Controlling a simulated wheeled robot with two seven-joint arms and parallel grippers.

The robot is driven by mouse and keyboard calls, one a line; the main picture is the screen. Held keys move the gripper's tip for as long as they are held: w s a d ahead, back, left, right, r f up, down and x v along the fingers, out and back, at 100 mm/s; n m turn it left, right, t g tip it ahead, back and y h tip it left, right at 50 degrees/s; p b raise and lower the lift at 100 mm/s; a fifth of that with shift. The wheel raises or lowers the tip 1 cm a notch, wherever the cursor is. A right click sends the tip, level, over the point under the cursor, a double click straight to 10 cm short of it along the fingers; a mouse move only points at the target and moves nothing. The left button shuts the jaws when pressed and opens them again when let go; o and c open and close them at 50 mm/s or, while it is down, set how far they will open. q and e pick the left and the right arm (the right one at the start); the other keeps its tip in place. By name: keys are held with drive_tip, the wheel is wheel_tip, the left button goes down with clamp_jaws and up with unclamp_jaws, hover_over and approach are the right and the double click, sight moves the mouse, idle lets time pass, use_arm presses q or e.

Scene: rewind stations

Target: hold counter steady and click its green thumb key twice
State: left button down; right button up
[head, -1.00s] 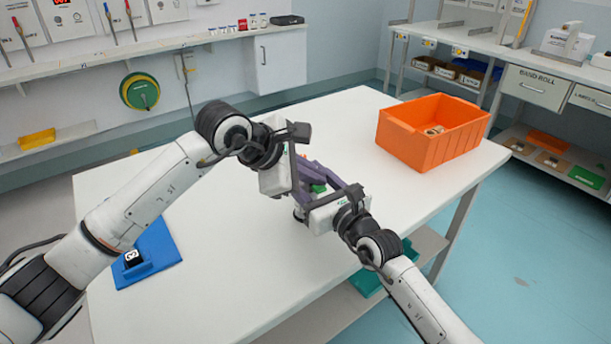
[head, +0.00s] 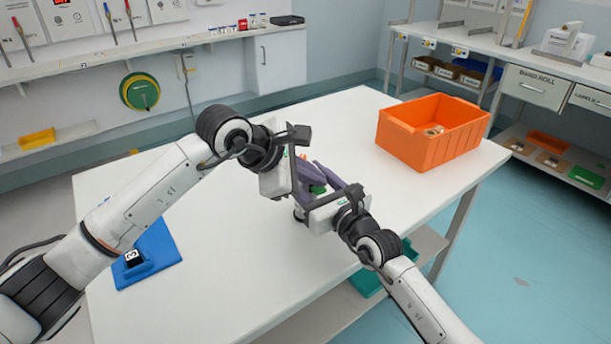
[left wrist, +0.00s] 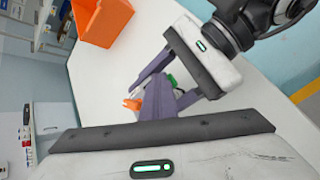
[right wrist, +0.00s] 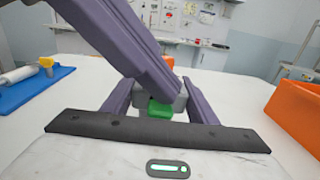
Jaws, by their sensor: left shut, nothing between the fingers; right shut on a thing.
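The counter (right wrist: 180,100) is a small grey body held between the purple fingers of my right gripper (right wrist: 158,104), above the table. Its green thumb key (right wrist: 160,109) faces the right wrist camera; the key also shows in the head view (head: 318,189) and partly in the left wrist view (left wrist: 172,80). My left gripper (left wrist: 157,82) is shut and empty. Its fingers slant down across the right wrist view, with their tips just over the key. I cannot tell whether they touch it. The left fingers hide much of the counter.
An orange bin (head: 420,145) stands at the table's back right, with something inside. A blue board (head: 150,257) with a small black-and-white item lies at the left. The white table (head: 240,290) is clear in front. A small orange piece (left wrist: 132,103) shows beside the left fingers.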

sight(314, 190)
use_arm(q)
drive_tip(key=shift+r, duration=0.5)
wheel_tip(314, 190, up, 6)
idle(0.5)
idle(2.4)
drive_tip(key=shift+f, duration=2.95)
drive_tip(key=shift+f, duration=0.15)
